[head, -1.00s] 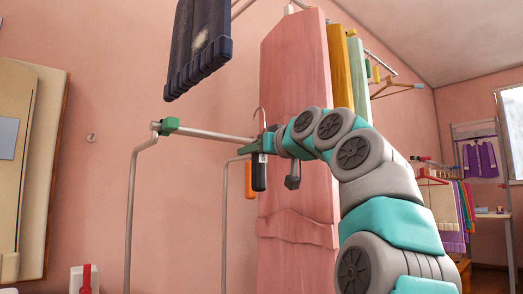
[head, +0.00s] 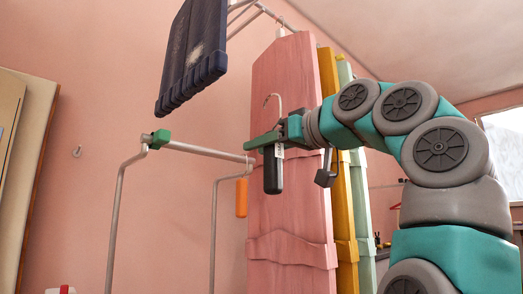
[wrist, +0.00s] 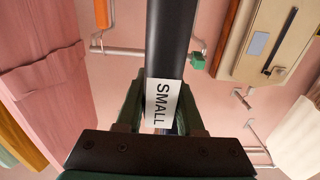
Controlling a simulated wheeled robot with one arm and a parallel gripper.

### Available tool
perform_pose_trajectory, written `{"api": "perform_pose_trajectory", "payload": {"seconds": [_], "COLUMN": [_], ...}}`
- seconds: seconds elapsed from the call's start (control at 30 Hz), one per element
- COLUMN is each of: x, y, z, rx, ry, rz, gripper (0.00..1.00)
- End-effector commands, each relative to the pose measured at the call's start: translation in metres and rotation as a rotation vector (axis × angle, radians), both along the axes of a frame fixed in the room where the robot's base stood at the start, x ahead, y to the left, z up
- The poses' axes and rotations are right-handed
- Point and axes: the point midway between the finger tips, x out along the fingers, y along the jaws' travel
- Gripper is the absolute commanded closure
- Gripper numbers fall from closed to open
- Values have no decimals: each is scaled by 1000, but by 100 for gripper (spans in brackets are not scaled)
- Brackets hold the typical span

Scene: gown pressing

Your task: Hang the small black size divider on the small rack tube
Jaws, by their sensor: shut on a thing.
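The small black size divider (head: 273,170) hangs upright in my gripper (head: 262,141), its wire hook rising above the green fingers. In the wrist view the black divider (wrist: 168,45) lies between the fingers (wrist: 160,100), with a white label reading SMALL. The small rack tube (head: 200,150) is a grey horizontal tube with a green end cap (head: 158,138) at its left. In the head view my gripper is at the right end of the tube. The hook looks higher than the tube and apart from it; depth between them is hard to tell.
An orange divider (head: 241,197) hangs near the tube's right end. A dark blue gown (head: 193,50) hangs at upper left. Pink (head: 290,190), yellow and mint garments hang behind my gripper. A wall hook (head: 77,151) is at left. The tube's middle stretch is clear.

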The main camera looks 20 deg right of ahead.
Motion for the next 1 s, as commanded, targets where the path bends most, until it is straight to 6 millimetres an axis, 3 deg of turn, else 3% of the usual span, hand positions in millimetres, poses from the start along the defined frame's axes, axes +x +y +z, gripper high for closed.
{"api": "perform_pose_trajectory", "payload": {"seconds": [0.53,1.0], "x": [-6,36], "y": [-1,12], "z": [-1,0], "rx": [-1,1], "ry": [-1,-1], "rz": [2,2], "gripper": [100,100]}}
